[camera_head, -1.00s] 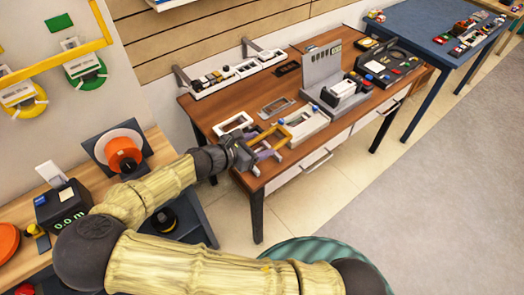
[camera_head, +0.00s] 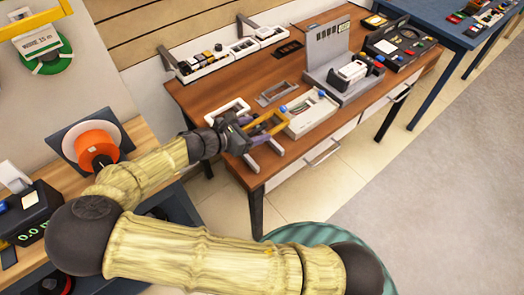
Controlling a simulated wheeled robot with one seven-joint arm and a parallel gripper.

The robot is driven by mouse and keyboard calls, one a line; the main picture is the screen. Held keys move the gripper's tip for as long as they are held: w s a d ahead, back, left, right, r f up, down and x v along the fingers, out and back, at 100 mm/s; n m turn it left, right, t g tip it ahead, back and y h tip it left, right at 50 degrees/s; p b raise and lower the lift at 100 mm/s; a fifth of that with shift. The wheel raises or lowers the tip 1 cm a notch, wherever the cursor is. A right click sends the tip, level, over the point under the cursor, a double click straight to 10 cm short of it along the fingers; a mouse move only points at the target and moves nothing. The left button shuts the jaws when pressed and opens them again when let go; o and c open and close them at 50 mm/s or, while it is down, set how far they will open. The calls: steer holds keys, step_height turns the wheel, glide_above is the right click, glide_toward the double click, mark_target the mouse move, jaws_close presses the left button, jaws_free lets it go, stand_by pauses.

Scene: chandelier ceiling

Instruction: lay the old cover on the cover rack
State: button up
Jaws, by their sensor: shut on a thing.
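My gripper (camera_head: 254,130) reaches over the near left part of the brown desk and is shut on a yellow-tan frame-shaped piece (camera_head: 277,119), which looks like the old cover. The gripper and wrist hide part of it. Two pale grey bars (camera_head: 274,146) show just below the held frame at the desk's near edge; they may be the cover rack, but I cannot tell for sure. I cannot tell whether the frame touches them or hangs above them.
A white frame (camera_head: 228,111) and a grey frame (camera_head: 276,92) lie behind the gripper. A white tray of parts (camera_head: 311,113) stands close on the right, then a grey upright stand (camera_head: 329,49). The brown desk (camera_head: 205,98) has bare wood at its left.

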steer(key=shift+s+r, duration=0.1)
steer(key=shift+f, duration=3.15)
steer(key=shift+f, duration=1.85)
steer(key=shift+f, duration=0.35)
steer(key=o, duration=1)
steer(key=shift+r, duration=0.1)
